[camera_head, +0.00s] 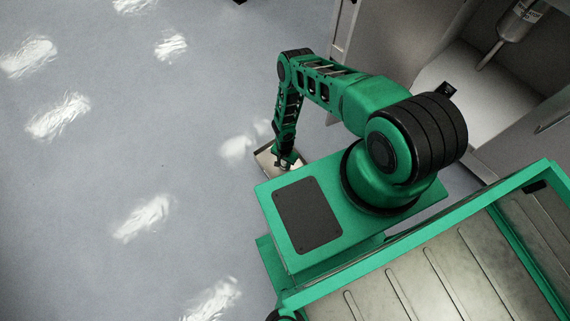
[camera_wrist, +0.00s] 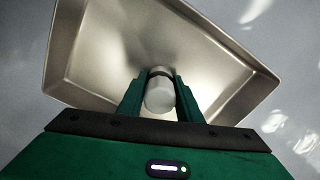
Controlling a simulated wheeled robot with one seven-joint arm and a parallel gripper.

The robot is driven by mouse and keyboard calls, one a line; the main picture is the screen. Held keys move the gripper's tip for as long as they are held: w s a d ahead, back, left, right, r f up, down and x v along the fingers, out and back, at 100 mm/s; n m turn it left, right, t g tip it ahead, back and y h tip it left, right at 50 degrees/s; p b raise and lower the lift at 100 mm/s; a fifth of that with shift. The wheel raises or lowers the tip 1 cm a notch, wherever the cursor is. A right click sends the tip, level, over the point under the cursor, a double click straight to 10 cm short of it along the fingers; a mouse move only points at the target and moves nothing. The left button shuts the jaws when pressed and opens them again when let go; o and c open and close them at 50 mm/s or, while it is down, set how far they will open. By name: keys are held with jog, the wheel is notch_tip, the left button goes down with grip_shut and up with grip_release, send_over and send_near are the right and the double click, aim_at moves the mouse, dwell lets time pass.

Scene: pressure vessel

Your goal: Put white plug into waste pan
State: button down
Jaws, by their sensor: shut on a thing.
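The white plug (camera_wrist: 159,97) is held between the two fingers of my gripper (camera_wrist: 160,88) in the wrist view. The waste pan (camera_wrist: 95,62) is a shallow metal tray with sloped walls, and it lies beyond the fingertips, filling most of that view. The plug appears over the pan's inside; I cannot tell whether it touches the bottom. In the head view, my gripper (camera_head: 286,163) is at the pan (camera_head: 264,157), beside my green base. The arm and base hide part of the pan there, and the plug is not discernible.
Open grey floor (camera_head: 120,150) with bright light patches lies to the left. A grey cabinet-like enclosure (camera_head: 385,40) stands at the upper right, with a metal cylinder (camera_head: 519,20) inside it.

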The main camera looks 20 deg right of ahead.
jog(key=c, duration=1.3)
grip_release()
jog(key=shift+f, duration=0.1)
notch_tip(320, 180, up, 12)
jog(key=shift+r, duration=0.1)
